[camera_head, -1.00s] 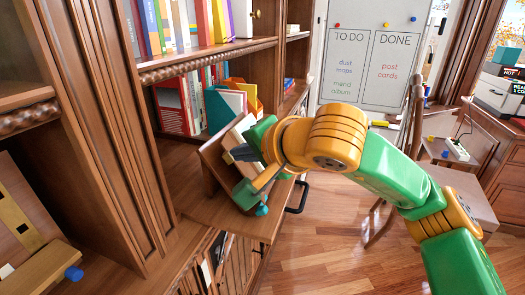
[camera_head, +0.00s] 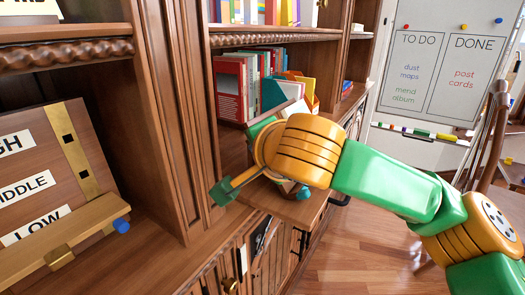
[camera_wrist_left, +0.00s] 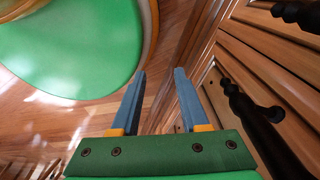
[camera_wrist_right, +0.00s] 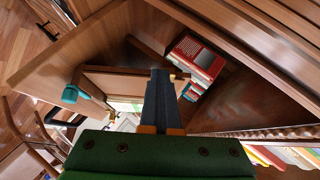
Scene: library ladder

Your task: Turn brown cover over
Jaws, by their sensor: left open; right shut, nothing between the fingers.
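A brown wooden stand (camera_wrist_right: 120,82) with a teal knob (camera_wrist_right: 70,95) is in the right wrist view, beyond my right gripper. In the head view it is mostly hidden behind my right arm, with its knob (camera_head: 303,192) showing below. I cannot pick out a brown cover for certain. My right gripper (camera_wrist_right: 161,75) is shut with nothing between its fingers, in front of the stand; contact cannot be judged. My left gripper (camera_wrist_left: 153,75) is open and empty, near dark handles on wooden cabinet fronts, and is outside the head view.
A board labelled HIGH, MIDDLE and LOW (camera_head: 40,180) rests on the left shelf, with a ledge and blue knob (camera_head: 122,226). Books (camera_head: 235,90) fill the shelf behind my arm. A whiteboard (camera_head: 430,60) and chair (camera_head: 497,130) stand right. Some floor (camera_head: 350,250) is clear.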

